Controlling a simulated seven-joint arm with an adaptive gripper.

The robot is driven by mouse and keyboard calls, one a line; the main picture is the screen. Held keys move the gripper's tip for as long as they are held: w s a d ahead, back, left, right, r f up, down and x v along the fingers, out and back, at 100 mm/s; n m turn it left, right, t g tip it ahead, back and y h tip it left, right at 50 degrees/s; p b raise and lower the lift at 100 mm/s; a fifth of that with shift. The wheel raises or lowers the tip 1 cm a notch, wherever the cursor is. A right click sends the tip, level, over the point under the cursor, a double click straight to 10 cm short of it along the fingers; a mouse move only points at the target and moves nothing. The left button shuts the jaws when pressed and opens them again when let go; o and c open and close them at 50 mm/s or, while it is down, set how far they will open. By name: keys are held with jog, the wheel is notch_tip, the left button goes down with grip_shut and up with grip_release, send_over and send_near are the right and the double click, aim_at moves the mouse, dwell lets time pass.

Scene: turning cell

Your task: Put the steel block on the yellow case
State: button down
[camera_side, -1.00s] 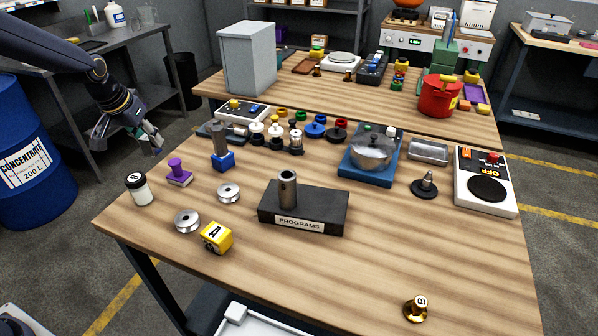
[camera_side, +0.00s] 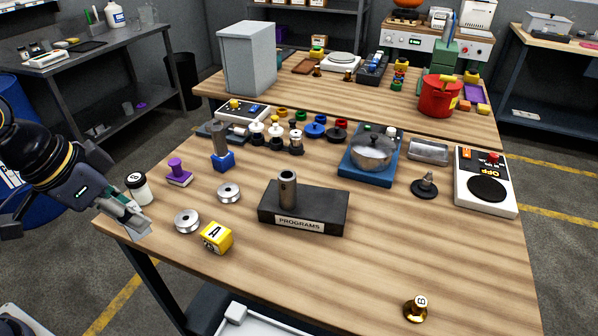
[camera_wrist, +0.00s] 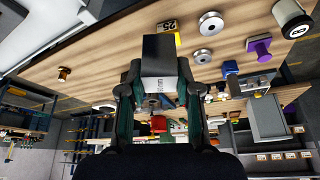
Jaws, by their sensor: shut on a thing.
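The steel block (camera_side: 137,226) is a small grey block held at the tips of my gripper (camera_side: 128,216), off the front left corner of the table. In the wrist view the block (camera_wrist: 160,62) sits between both fingers of my gripper (camera_wrist: 160,88), with small dark marking on it. A small yellow cube-like piece, apparently the yellow case (camera_side: 216,237), stands on the table near its front edge with a dark mark on a white top. It also shows in the wrist view (camera_wrist: 168,26) just beyond the block. The block is apart from it, to its left.
Two metal discs, one near (camera_side: 187,221) and one farther (camera_side: 228,193), lie beside the case. A white jar with a dark lid (camera_side: 138,189) stands close to my gripper. A dark PROGRAMS stand (camera_side: 325,208) is to the right. The front middle of the table (camera_side: 310,275) is clear.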

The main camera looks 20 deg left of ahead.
jog(key=w+d+f, duration=0.1)
jog(key=w+f, duration=0.2)
jog(key=w, duration=0.1)
jog(key=w+d+f, duration=0.1)
jog(key=w+f, duration=0.2)
jog(key=w, duration=0.1)
jog(key=w+d+f, duration=0.1)
jog(key=w+f, duration=0.2)
jog(key=w, duration=0.1)
jog(key=shift+w, duration=0.2)
jog(key=shift+w+d+f, duration=0.1)
jog(key=shift+w+f, duration=0.1)
jog(key=shift+f, duration=1.6)
jog(key=shift+f, duration=0.2)
jog(key=c, duration=0.8)
grip_release()
jog(key=shift+r, duration=0.15)
